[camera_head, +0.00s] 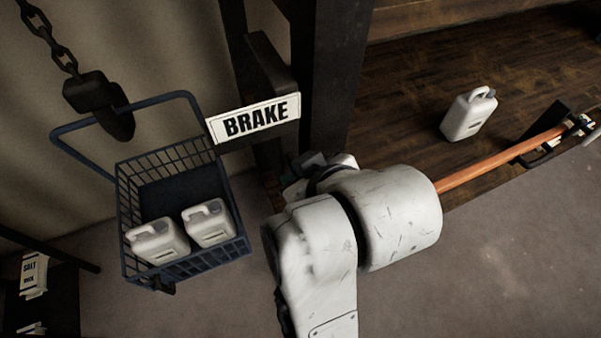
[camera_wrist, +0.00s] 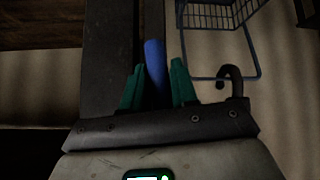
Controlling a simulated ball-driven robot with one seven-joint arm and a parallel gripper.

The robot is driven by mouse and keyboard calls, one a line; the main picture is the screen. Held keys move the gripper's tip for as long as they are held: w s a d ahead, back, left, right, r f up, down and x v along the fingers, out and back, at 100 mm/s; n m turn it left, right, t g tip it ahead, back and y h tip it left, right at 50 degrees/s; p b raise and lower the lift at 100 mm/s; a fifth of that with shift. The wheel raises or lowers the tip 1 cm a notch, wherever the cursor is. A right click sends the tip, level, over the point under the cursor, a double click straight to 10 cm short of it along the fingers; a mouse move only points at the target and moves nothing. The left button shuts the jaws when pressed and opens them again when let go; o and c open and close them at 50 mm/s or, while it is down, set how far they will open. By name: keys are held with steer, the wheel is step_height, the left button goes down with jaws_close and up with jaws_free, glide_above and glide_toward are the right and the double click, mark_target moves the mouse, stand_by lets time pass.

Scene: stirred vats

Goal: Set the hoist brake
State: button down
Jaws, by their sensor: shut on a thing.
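A white sign reading BRAKE (camera_head: 255,118) is fixed to a dark bracket beside a dark upright post (camera_head: 331,70) in the head view. In the wrist view my gripper (camera_wrist: 157,68) has its two teal fingers on either side of a blue bar-like handle (camera_wrist: 152,50), shut on it. The handle lies along a dark beam (camera_wrist: 107,50). In the head view my white arm covers the place below the sign, so the handle and my fingers are mostly hidden there. Whether the handle is the brake lever cannot be read from the frames.
A blue wire basket (camera_head: 128,215) with two white jugs (camera_head: 157,240) hangs from a hook (camera_head: 100,100) and chain at left. Another white jug (camera_head: 468,115) stands on the wooden platform (camera_head: 405,85). An orange pole (camera_head: 490,165) lies right of my arm. Grey floor is clear at lower right.

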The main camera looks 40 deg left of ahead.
steer(key=shift+f+m+g, duration=0.1)
steer(key=shift+m+g, duration=0.2)
steer(key=shift+g, duration=0.2)
steer(key=c, duration=1)
jaws_free()
steer(key=v, duration=1)
steer(key=shift+d, duration=0.4)
